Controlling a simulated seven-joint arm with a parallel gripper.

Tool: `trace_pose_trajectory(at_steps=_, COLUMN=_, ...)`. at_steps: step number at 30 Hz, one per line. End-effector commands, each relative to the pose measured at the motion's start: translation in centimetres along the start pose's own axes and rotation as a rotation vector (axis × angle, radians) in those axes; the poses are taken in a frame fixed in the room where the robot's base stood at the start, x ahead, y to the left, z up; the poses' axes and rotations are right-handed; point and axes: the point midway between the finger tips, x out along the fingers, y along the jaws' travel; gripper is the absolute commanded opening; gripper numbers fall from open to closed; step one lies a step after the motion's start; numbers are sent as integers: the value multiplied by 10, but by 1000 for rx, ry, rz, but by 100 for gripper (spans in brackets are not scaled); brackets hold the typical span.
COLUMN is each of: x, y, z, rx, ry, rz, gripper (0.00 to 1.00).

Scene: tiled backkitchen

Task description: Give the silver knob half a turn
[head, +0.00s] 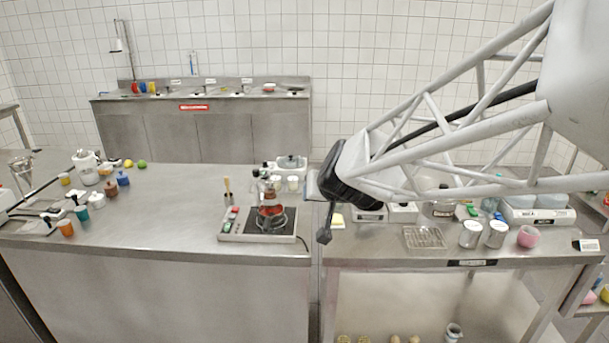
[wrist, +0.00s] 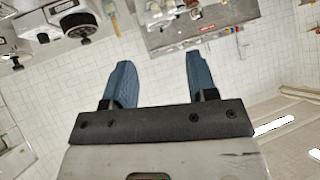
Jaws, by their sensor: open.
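I cannot make out a silver knob for certain in either view; it may be too small or hidden. A hotplate-like device (head: 285,237) with small red and green controls on its left side stands at the front of the left steel counter, with a red-and-glass pot (head: 270,205) on it. In the wrist view, a white appliance (wrist: 65,10) with dark round knobs (wrist: 78,27) shows at the top left. My gripper (wrist: 162,75) is open, its two blue fingers apart with nothing between them. In the head view it hangs above the gap between the counters, partly hidden by my arm.
The left counter (head: 175,205) has bare room in its middle. Several coloured pots stand at its left end. The right counter holds a wire rack (head: 424,238), white-lidded jars (head: 470,234) and a pink cup (head: 527,236). A sink counter (head: 200,128) stands along the back wall.

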Motion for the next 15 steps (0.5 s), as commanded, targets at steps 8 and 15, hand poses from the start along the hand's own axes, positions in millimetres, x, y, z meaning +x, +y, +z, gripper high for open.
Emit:
trace_pose_trajectory(at_steps=8, x=46, y=-17, z=-31, rx=19, ry=129, rz=41, gripper=53)
trace_pose_trajectory(at_steps=15, x=98, y=-37, z=-59, rx=44, ry=279, rz=119, gripper=53)
